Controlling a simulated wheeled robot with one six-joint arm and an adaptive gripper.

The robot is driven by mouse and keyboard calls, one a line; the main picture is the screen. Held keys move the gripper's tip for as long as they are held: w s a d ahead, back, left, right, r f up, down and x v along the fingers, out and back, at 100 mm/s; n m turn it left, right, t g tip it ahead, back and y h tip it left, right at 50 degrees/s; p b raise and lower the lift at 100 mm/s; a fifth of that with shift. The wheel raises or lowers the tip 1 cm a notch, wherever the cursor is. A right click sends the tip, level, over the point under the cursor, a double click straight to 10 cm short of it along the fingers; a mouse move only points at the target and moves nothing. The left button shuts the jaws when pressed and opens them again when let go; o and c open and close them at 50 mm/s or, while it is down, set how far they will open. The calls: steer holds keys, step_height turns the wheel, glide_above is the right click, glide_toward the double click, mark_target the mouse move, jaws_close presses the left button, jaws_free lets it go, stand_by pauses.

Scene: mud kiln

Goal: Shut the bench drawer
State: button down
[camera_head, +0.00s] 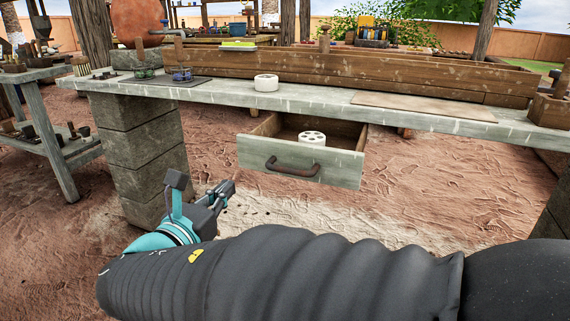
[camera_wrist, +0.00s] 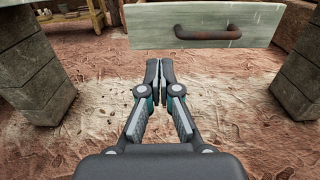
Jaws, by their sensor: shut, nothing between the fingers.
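The bench drawer (camera_head: 302,164) hangs pulled out under the bench top (camera_head: 310,105). Its pale, weathered front has a dark rusty bar handle (camera_head: 292,167). A white round piece with holes (camera_head: 312,139) lies inside it. The drawer front (camera_wrist: 268,22) and handle (camera_wrist: 208,33) also show at the top of the wrist view. My gripper (camera_head: 226,190) is to the left of the drawer front and apart from it. In the wrist view my gripper (camera_wrist: 166,72) is shut and empty, its fingertips below the left part of the drawer front.
A stone block pillar (camera_head: 147,155) holds up the bench at left, close to my gripper. A white ring-shaped piece (camera_head: 266,83), a dark mat (camera_head: 173,84) and a tan board (camera_head: 422,105) lie on the bench. The sandy ground below the drawer is clear.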

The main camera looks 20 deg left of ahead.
mark_target(261, 155)
steer(key=w, duration=0.8)
steer(key=w+d+b, duration=0.1)
steer(key=w, duration=0.4)
steer(key=shift+w+d, duration=0.1)
